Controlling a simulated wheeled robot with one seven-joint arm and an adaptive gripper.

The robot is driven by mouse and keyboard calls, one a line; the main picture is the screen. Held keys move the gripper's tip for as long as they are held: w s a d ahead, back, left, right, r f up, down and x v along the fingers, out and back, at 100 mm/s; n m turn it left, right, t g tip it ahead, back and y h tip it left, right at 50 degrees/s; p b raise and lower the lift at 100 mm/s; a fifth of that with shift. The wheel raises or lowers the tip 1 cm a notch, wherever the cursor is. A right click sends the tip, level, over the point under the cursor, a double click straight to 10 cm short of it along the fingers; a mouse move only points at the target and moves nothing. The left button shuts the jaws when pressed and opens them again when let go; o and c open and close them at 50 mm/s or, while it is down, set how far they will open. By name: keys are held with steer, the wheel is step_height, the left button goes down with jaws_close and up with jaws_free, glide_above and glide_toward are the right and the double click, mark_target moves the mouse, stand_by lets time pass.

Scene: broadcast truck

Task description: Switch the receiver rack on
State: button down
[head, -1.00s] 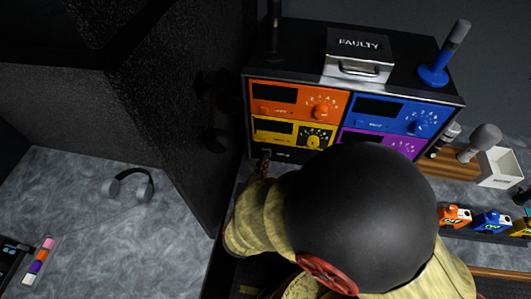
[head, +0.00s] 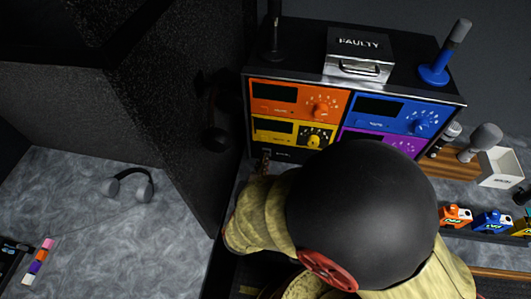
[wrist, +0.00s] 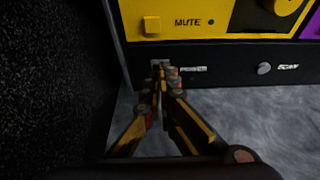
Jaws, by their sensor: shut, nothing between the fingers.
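The receiver rack (head: 245,148) is a dark case holding orange, blue, yellow and purple receivers with dark displays. In the wrist view its lower black strip (wrist: 230,77) shows a label that seems to read POWER (wrist: 193,69) and a small round knob (wrist: 264,68) further right. My gripper (wrist: 160,75) is shut and empty. Its tips are at the strip, just left of the label, and cover the spot where a switch may be. I cannot tell whether they touch it. In the head view my gripper (head: 264,163) is at the rack's lower left corner, and my arm hides the lower right.
A dark textured wall (head: 165,120) stands close on the left of my gripper. A FAULTY box (head: 358,55) and a blue microphone (head: 440,68) stand on the rack. Headphones (head: 128,184) lie on the grey surface at left. Microphones, a white box (head: 500,168) and small coloured packs are at right.

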steer(key=shift+b+x, duration=0.6)
steer(key=shift+x, duration=0.8)
stand_by(0.7)
steer(key=shift+s, duration=0.1)
steer(key=shift+p+v, duration=0.65)
steer(key=shift+v, duration=0.65)
steer(key=p+v, duration=0.2)
steer(key=v, duration=0.2)
steer(key=shift+s, duration=0.15)
steer(key=shift+s, duration=0.1)
